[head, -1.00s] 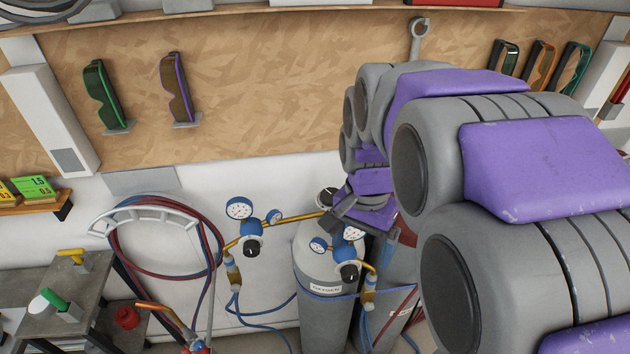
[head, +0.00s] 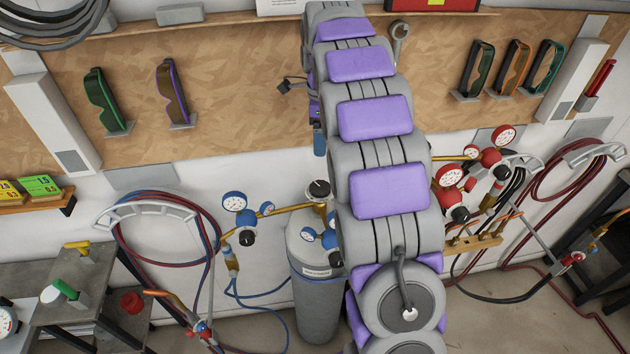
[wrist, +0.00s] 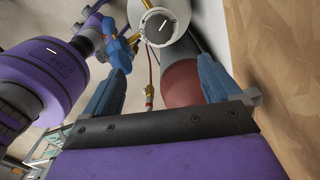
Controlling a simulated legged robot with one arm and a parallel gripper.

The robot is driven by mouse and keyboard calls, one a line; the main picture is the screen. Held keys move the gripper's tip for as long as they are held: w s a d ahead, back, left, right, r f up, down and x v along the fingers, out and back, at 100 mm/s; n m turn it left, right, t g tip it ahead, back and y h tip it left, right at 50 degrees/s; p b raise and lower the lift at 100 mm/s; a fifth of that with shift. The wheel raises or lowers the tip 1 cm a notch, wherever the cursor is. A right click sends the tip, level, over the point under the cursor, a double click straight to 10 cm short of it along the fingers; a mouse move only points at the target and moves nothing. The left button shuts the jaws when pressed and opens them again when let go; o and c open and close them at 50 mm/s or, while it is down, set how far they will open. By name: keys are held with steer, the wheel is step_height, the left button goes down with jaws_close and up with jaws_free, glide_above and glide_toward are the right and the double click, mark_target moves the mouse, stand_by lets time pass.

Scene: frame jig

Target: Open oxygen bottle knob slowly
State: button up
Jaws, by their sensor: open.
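The oxygen bottle (head: 318,300) is a grey cylinder standing on the floor left of my arm in the head view. Its round black knob (head: 319,189) is on top. In the wrist view the knob (wrist: 158,28) has a white line across it and sits on the pale bottle top, near the upper edge. My gripper (wrist: 162,66) is open and empty, its two blue fingers apart. The knob lies beyond the fingertips, not between them. In the head view one blue finger of my gripper (head: 320,143) shows above the knob; the rest is mostly hidden by my arm.
Blue regulators with gauges (head: 235,202) and brass pipes stand beside the bottle. Red regulators (head: 448,176) are right of my arm. A red-collared cylinder (wrist: 190,85) is near the fingers in the wrist view. The wooden wall board (head: 240,120) is close behind.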

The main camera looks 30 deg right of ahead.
mark_target(320, 186)
step_height(320, 186, down, 17)
steer(key=shift+f, duration=0.1)
stand_by(0.4)
steer(key=c, duration=1.1)
